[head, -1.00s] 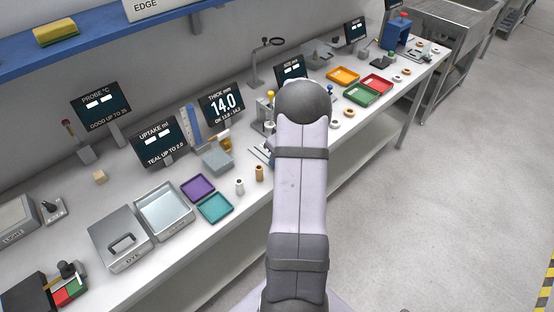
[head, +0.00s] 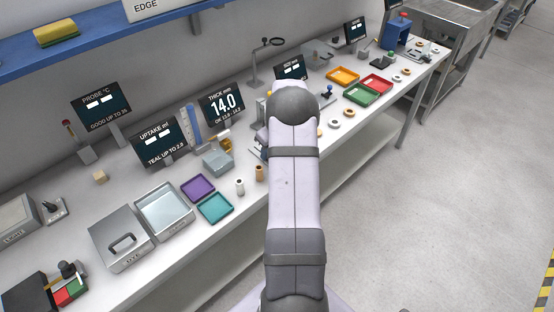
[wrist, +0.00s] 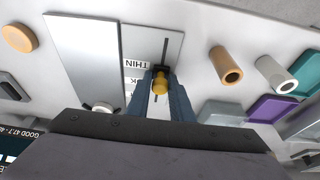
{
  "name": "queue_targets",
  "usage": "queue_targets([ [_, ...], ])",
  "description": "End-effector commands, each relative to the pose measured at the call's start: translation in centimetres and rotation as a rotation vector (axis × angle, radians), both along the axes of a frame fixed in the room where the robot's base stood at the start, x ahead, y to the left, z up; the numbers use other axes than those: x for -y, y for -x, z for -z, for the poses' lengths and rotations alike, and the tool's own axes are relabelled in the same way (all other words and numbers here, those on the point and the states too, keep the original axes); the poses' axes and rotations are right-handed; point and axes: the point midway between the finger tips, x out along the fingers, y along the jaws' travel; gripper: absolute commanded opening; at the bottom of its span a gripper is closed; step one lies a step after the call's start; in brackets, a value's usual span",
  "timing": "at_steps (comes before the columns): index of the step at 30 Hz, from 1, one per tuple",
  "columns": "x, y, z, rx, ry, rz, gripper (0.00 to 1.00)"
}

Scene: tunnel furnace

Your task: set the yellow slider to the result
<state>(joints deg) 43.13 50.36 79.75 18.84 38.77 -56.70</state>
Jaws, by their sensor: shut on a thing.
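The yellow slider (wrist: 160,84) is a knob in a dark slot on a pale label plate (wrist: 148,42) in the wrist view. Its label "THIN" is at the far end, upside down; a label nearer me is partly covered. My gripper (wrist: 161,96) is shut on the yellow knob, one blue-grey finger on each side. In the head view my arm hides the gripper and most of the slider's surroundings. A screen headed "THICK mm" (head: 224,104) reads 14.0, with a small OK range beneath it.
Beside the plate are a grey panel (wrist: 84,48), a tan disc (wrist: 18,37) and two hollow cylinders, tan (wrist: 226,68) and pale (wrist: 277,72). Purple (head: 198,188) and teal (head: 215,208) trays lie left of my arm. Green (head: 361,93) and red trays lie to the right.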

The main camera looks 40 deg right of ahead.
Motion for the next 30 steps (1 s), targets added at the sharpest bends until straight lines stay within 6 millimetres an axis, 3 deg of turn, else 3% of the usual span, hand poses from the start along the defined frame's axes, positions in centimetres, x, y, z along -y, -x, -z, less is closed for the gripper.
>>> queue_targets([
  [18, 0.1, -2.9, -0.1, 0.003, 0.003, -0.001, 0.08],
  [24, 0.1, -2.8, -0.1, 0.003, 0.003, 0.000, 0.08],
  [25, 0.1, -2.8, -0.1, 0.003, 0.003, 0.000, 0.25],
  [30, 0.1, -2.7, -0.1, 0.002, 0.002, 0.001, 0.66],
])
